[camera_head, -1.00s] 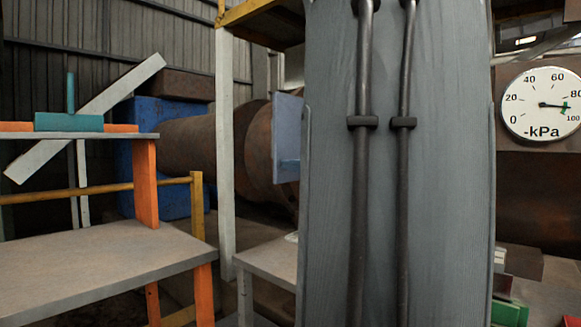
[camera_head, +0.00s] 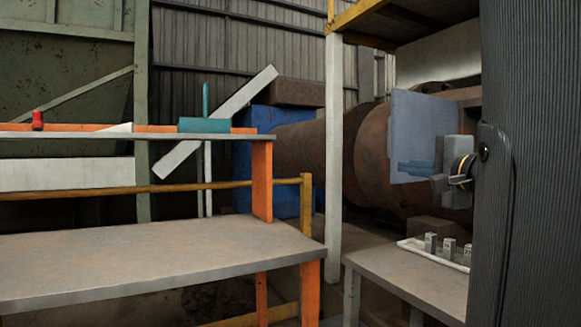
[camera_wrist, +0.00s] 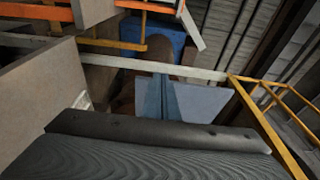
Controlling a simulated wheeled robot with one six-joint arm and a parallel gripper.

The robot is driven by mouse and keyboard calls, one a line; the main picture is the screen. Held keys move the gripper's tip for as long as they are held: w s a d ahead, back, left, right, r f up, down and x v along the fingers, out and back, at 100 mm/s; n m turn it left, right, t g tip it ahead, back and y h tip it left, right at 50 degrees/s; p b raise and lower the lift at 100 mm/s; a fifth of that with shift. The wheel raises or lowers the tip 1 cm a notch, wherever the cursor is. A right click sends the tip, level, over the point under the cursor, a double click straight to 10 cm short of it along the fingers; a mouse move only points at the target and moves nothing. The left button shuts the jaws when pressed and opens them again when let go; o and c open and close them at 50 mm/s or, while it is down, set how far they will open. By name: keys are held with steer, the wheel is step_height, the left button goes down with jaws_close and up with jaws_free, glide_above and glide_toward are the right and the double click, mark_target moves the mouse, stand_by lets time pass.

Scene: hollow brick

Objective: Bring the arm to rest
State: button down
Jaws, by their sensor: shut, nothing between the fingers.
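My gripper (camera_head: 417,168) is at the right of the head view, held level with its fingers pointing left. Its blue-grey fingers are shut with nothing between them. They show in front of a flat blue-grey panel (camera_head: 420,125). In the wrist view, the fingers (camera_wrist: 165,97) lie together over the same panel (camera_wrist: 205,103). The gripper is above and apart from a small grey table (camera_head: 410,285). A large dark ribbed part hides the rest of the arm at the right.
A white tray (camera_head: 412,246) with several small grey blocks (camera_head: 449,249) sits on the small table. A larger bare bench (camera_head: 150,262) with orange legs fills the left. A shelf above it holds a teal item (camera_head: 205,125) and a red item (camera_head: 38,120). A white post (camera_head: 334,150) stands between.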

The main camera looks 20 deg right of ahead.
steer(key=w+a+f+n+g+y, duration=0.2)
steer(key=a+f+n+g+y, duration=0.25)
steer(key=a+f, duration=0.7)
steer(key=w+a+f+n+g+y, duration=0.1)
steer(key=a+f+n+g+y, duration=0.55)
steer(key=a, duration=0.85)
steer(key=s+a+f+n+g+h, duration=0.3)
steer(key=s+a+f+n+h, duration=0.15)
steer(key=s+f, duration=0.35)
steer(key=s+a+f+n+g+h, duration=0.35)
steer(key=s+a+f+n, duration=0.2)
steer(key=f, duration=0.45)
steer(key=s+d+r+m+p, duration=0.1)
steer(key=d+r+p, duration=0.3)
steer(key=p, duration=0.8)
step_height(320, 180, up, 3)
steer(key=shift+d+f+p, duration=0.1)
steer(key=shift+d+p, duration=0.05)
steer(key=shift+p, duration=0.25)
